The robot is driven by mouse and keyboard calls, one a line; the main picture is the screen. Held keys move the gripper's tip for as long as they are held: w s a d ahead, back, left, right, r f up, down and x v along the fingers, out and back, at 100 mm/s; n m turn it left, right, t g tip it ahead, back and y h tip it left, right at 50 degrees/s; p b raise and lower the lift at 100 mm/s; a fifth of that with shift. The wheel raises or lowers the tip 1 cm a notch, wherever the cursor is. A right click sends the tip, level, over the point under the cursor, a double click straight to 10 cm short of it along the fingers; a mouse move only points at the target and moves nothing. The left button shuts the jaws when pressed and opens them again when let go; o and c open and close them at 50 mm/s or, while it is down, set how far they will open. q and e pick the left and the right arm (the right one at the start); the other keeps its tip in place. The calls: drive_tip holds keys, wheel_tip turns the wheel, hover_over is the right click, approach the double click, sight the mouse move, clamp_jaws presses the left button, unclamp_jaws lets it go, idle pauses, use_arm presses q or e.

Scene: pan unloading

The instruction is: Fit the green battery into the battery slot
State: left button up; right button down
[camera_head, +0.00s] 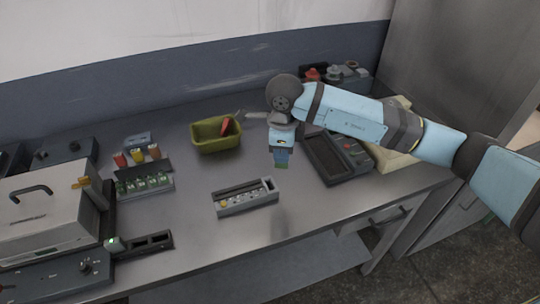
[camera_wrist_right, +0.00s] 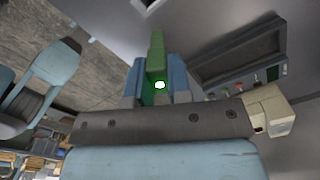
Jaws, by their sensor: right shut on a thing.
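My right gripper (camera_head: 282,152) hangs above the middle of the table, pointing down. It is shut on the green battery (camera_head: 281,162). In the right wrist view the green battery (camera_wrist_right: 156,55) stands out between the blue fingers of the right gripper (camera_wrist_right: 158,85). A grey box (camera_head: 234,210) with a dark square opening at its right end lies on the table below and left of the battery, apart from it. A black tray with dark recesses (camera_head: 152,245) lies at the front left. Which of these is the battery slot is not certain. My left gripper is not in view.
An olive bin (camera_head: 217,146) with a red-handled tool stands behind the grey box. A rack of green items (camera_head: 144,184) and a large grey machine (camera_head: 45,220) are at left. A dark device with a screen (camera_head: 325,160) lies right of the gripper. The table's front edge is close.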

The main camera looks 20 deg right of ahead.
drive_tip(key=m, duration=0.1)
drive_tip(key=a+m, duration=0.1)
drive_tip(key=m, duration=0.1)
drive_tip(key=f+m, duration=0.1)
drive_tip(key=m, duration=0.1)
drive_tip(key=shift+w+a, duration=0.15)
drive_tip(key=shift+w, duration=0.1)
drive_tip(key=m, duration=0.2)
drive_tip(key=a+f+m, duration=0.1)
drive_tip(key=m, duration=0.4)
drive_tip(key=shift+w+a+f, duration=0.15)
drive_tip(key=shift+w+a, duration=0.05)
drive_tip(key=shift+a, duration=0.05)
drive_tip(key=shift+f, duration=0.1)
drive_tip(key=b, duration=0.2)
hover_over(270, 178)
drive_tip(key=s, duration=0.2)
drive_tip(key=f, duration=0.4)
drive_tip(key=shift+a, duration=0.4)
drive_tip(key=shift+r, duration=0.1)
drive_tip(key=shift+f+b, duration=1.45)
drive_tip(key=shift+f, duration=0.45)
